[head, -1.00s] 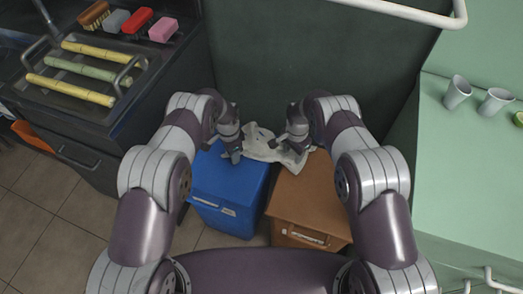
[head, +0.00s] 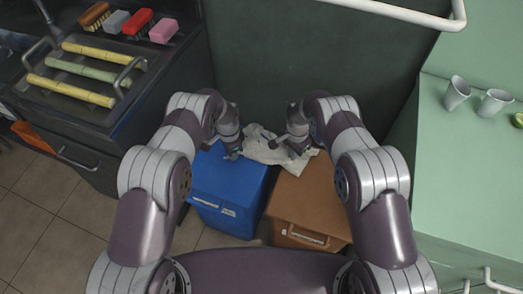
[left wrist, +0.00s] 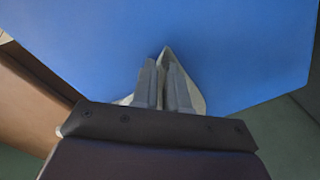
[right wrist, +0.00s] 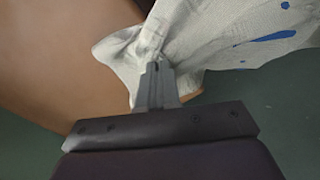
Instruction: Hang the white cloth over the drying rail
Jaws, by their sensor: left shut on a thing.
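The white cloth (head: 265,150) lies crumpled between my grippers, at the far edges of the blue box (head: 228,180) and the brown box (head: 305,205). My left gripper (head: 233,155) is over the blue box, shut on a small pale peak of the cloth (left wrist: 190,88). My right gripper (head: 273,143) is low over the brown box. In the right wrist view its fingers (right wrist: 155,68) are together on gathered cloth (right wrist: 195,40), which has blue marks. The white drying rail (head: 400,12) runs along the top of the head view, well away from the cloth.
A dark counter (head: 110,110) at left holds yellow-green canes (head: 80,70), brushes and sponges. A green counter (head: 470,170) at right holds two grey cups (head: 457,92). A dark wall panel (head: 300,60) stands behind the boxes.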

